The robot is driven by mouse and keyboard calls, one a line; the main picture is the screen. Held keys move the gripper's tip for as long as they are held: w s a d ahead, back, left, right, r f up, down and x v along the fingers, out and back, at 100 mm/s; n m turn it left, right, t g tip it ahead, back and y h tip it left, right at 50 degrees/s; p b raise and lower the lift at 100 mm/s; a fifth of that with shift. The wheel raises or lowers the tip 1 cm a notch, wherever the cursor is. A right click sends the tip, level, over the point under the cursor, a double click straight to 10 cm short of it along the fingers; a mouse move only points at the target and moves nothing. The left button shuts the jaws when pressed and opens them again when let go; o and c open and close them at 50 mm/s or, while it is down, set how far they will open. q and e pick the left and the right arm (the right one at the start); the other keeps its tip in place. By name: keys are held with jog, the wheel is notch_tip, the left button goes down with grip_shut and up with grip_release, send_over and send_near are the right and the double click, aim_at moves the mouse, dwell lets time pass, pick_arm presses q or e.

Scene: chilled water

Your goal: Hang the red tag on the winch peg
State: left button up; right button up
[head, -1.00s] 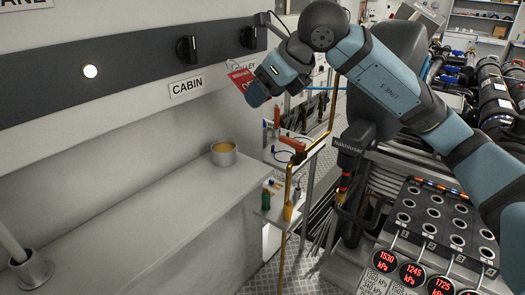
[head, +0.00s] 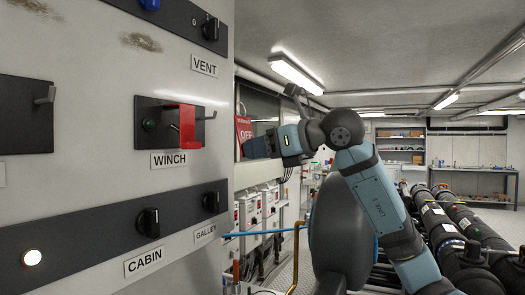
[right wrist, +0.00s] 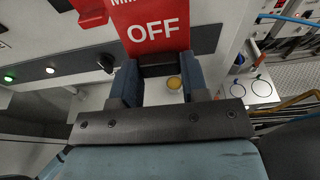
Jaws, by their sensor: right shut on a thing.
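The red tag (head: 243,128), with white lettering, is held by its lower end in my right gripper (head: 252,148), just right of the panel's edge in the head view. In the right wrist view the tag (right wrist: 153,30) reads "OFF" and stands out beyond the two fingers (right wrist: 159,82). The winch peg (head: 212,115) sticks out at the right of the black winch plate (head: 150,112), left of the tag and apart from it. A red cover (head: 189,128) sits beside the peg, above the WINCH label (head: 168,160). My left gripper is out of view.
Another black plate with a hook (head: 45,96) is at the far left. The cabin knob (head: 148,222) and galley knob (head: 211,202) are below the winch plate, the vent knob (head: 210,28) above.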

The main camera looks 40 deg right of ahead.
jog(key=shift+r+p+x, duration=0.25)
jog(key=shift+p+x, duration=0.15)
jog(key=shift+x, duration=0.7)
jog(key=x, duration=0.6)
jog(key=shift+w+f+p, duration=0.2)
jog(key=shift+f+p, duration=0.2)
jog(key=shift+f, duration=0.05)
jog(key=o, duration=1.1)
jog(key=shift+o, duration=0.2)
jog(key=b+v, duration=0.2)
jog(key=v, duration=1.1)
jog(key=shift+s, duration=0.4)
